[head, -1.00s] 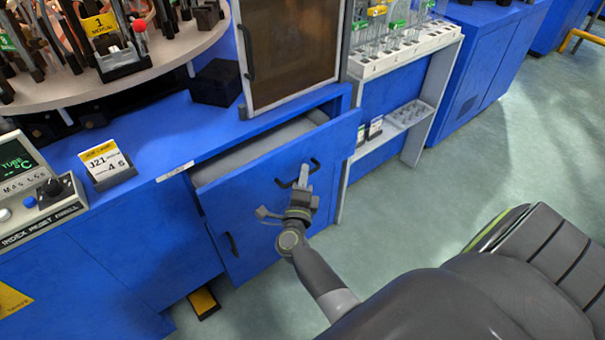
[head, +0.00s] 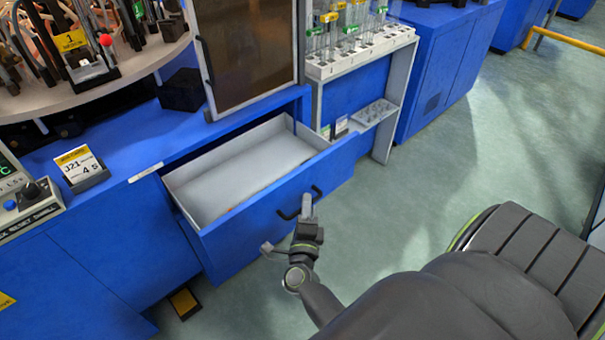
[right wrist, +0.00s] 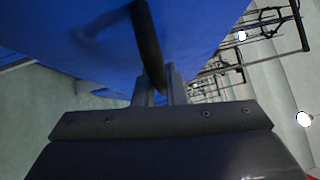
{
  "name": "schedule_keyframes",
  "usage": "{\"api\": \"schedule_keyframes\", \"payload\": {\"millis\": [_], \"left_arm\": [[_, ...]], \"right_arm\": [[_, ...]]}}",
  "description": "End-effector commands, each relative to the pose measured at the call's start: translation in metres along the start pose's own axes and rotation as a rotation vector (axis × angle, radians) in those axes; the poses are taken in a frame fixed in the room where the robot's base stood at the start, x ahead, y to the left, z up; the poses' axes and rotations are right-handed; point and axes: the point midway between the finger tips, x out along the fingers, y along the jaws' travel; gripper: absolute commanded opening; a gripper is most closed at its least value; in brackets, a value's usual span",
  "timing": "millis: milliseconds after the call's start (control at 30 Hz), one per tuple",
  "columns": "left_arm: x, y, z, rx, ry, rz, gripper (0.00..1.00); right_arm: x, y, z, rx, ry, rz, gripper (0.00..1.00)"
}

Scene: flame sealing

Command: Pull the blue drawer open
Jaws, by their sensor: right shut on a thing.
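The blue drawer (head: 262,228) stands well out from the blue cabinet, and its pale grey inside shows in the head view. Its black bar handle (head: 290,213) is on the front face. My right gripper (head: 307,203) is at the handle, shut on it. In the right wrist view the dark handle (right wrist: 148,45) runs down between the two fingers of my right gripper (right wrist: 160,88), with the blue drawer front behind it. Something small and orange-red lies near the drawer's front inner edge, too small to tell. My left gripper is not in view.
A white rack with glass tubes (head: 360,50) stands behind the drawer to the right. A brown-paned door (head: 245,55) rises above the cabinet. A black box (head: 182,90) sits on the blue top. Open green floor (head: 400,190) lies to the right.

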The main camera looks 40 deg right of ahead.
Motion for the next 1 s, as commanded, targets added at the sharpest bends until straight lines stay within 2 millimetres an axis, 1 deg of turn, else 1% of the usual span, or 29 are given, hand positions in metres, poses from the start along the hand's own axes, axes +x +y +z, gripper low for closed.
{"api": "schedule_keyframes", "payload": {"millis": [267,300,433,667,767,867,967,1000], "left_arm": [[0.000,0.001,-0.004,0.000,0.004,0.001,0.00],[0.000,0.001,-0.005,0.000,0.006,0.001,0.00],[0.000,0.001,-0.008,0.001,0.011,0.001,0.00],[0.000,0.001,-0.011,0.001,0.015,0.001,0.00],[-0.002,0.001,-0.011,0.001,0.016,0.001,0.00],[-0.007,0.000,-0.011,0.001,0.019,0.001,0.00],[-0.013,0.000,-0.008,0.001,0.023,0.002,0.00],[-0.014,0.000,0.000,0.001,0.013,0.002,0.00]], "right_arm": [[0.000,0.000,0.000,0.000,0.000,0.001,0.00],[0.000,0.000,0.000,0.000,0.000,0.001,0.15],[0.000,0.000,0.000,0.000,0.000,0.001,0.32],[0.000,0.000,0.000,0.000,0.000,0.000,0.32],[0.001,-0.004,0.001,0.000,0.000,0.000,0.32],[0.002,-0.016,0.002,0.002,0.000,0.000,0.32],[0.005,-0.036,0.005,0.004,0.001,-0.003,0.32],[0.006,-0.045,0.007,0.004,0.000,-0.005,0.33]]}}
